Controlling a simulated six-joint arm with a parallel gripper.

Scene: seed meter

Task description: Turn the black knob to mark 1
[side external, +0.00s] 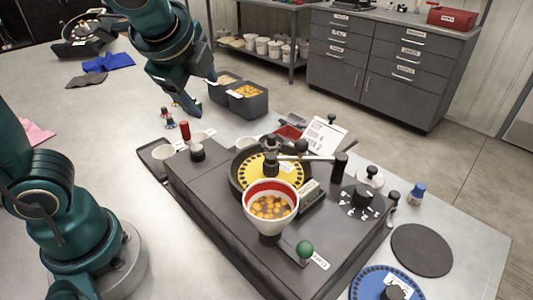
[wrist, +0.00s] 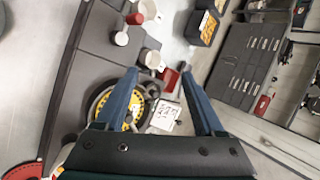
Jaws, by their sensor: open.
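The black knob (side external: 362,199) sits on the right end of the dark grey machine (side external: 215,205) in the side external view, with white marks around it. I cannot read which mark it points to. My gripper (side external: 192,108) is at the upper left, raised beyond the machine's far left end and well apart from the knob. In the wrist view my gripper (wrist: 160,72) has its two blue-green fingers spread wide with nothing held between them. The knob does not show in the wrist view.
On the machine stand a yellow seed plate (side external: 262,178), a seed hopper (side external: 270,206), a black-handled crank (side external: 340,163), a red-topped lever (side external: 185,131) and a green ball knob (side external: 305,249). A white card (side external: 322,138) rises behind. Seed bins (side external: 247,98) stand at the back.

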